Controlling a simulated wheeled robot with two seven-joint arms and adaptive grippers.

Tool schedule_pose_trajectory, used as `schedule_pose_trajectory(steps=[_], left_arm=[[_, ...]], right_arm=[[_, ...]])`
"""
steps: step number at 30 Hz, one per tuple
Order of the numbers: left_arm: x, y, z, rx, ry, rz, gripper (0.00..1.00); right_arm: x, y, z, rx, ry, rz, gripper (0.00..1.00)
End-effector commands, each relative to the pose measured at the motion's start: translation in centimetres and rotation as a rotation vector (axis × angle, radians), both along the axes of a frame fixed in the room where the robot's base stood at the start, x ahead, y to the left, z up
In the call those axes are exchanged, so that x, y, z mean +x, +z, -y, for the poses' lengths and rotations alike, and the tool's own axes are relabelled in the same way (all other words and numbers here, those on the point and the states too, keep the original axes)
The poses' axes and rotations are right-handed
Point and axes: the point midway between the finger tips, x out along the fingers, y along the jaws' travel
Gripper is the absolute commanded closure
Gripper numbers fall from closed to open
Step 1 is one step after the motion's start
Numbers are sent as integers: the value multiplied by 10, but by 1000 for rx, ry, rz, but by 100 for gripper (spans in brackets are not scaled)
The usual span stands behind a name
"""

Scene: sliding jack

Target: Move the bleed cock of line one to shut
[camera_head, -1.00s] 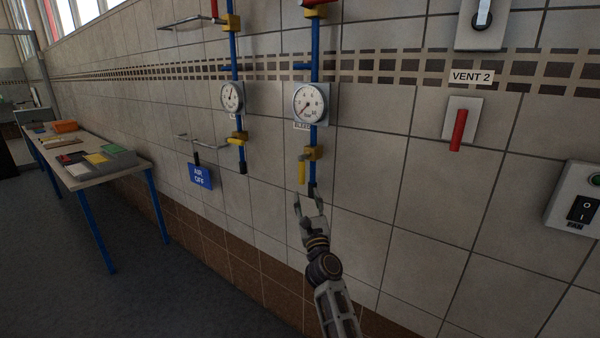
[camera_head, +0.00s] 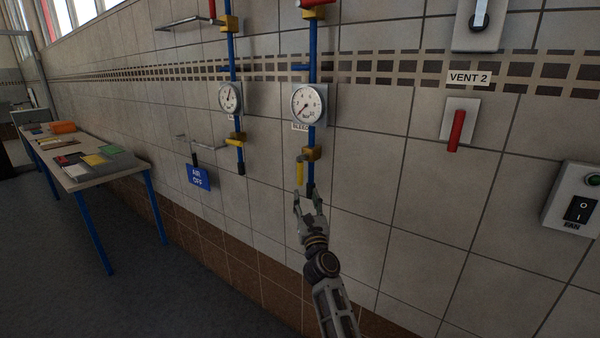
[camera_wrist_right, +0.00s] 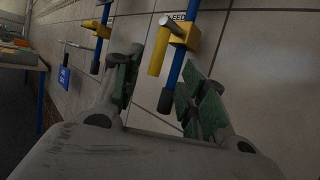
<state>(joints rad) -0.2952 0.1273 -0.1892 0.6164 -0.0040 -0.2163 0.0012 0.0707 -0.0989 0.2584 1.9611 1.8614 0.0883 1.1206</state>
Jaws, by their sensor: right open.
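Two blue pipes run down the tiled wall, each with a yellow bleed cock low down. The right pipe's cock (camera_head: 311,153) has a yellow lever (camera_head: 300,173) hanging down, alongside the pipe. The left pipe's cock (camera_head: 237,137) has its lever lying across the pipe. The label under the right gauge reads "BLEED" in part; the line number is hidden. My right gripper (camera_head: 309,196) is open and empty, just below the right lever. In the right wrist view this lever (camera_wrist_right: 159,54) shows between the open fingers, apart from them. My left gripper is out of view.
Gauges (camera_head: 308,104) sit above both cocks. A blue "AIR OFF" tag (camera_head: 199,177) hangs at left, by a wire bracket. A red lever (camera_head: 457,131) and a fan switch box (camera_head: 577,206) are on the wall at right. A table (camera_head: 93,181) stands far left.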

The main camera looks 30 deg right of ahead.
Motion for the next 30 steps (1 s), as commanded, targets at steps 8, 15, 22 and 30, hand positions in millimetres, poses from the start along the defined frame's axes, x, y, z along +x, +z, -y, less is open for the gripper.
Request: schedule_pose_trajectory(steps=[8,15,22,30], left_arm=[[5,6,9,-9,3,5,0],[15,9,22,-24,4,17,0],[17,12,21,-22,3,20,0],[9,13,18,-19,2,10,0]], right_arm=[[19,10,8,0,-1,0,58],[38,18,16,0,-1,0,58],[55,26,23,0,-1,0,58],[75,34,32,0,-1,0,58]])
